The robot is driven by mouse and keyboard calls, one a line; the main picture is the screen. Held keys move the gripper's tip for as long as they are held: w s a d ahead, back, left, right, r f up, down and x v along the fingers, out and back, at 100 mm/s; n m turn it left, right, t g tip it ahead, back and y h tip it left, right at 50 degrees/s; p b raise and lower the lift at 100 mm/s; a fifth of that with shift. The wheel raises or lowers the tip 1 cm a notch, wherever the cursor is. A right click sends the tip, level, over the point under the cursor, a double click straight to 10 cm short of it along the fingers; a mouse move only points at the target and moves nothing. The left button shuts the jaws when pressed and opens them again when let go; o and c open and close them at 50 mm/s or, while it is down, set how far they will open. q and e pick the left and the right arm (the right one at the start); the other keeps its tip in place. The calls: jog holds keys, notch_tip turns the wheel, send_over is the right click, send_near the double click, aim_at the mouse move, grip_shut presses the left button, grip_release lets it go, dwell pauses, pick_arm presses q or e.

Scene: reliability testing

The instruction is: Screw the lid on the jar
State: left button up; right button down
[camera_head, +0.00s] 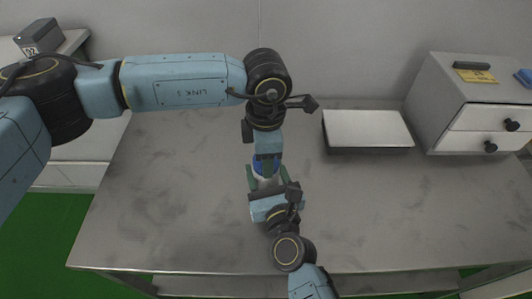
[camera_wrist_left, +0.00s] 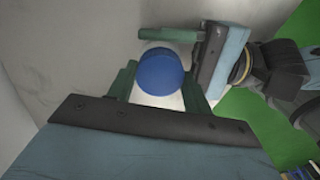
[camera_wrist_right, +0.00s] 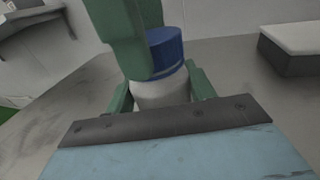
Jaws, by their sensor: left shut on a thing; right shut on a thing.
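The white jar (camera_wrist_right: 160,93) stands at the middle of the table, held between the green fingers of my right gripper (camera_wrist_right: 160,88). The blue lid (camera_wrist_right: 166,50) sits on top of the jar. It also shows in the left wrist view (camera_wrist_left: 160,72) and, partly covered, in the head view (camera_head: 259,167). My left gripper (camera_wrist_left: 160,88) comes from above, shut on the lid with a finger on each side. In the right wrist view its fingers hide part of the lid. Threads and the seam's exact fit cannot be seen.
A shallow box with a pale top (camera_head: 367,129) lies at the back right of the grey table (camera_head: 170,190). A white drawer unit (camera_head: 450,90) stands beside it, with small items on top. The table's left and right front areas are clear.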

pick_arm(q)
jog(key=m, duration=1.8)
jog(key=o, duration=1.1)
jog(key=shift+o, duration=0.2)
jog(key=shift+r, duration=0.1)
notch_tip(320, 180, up, 12)
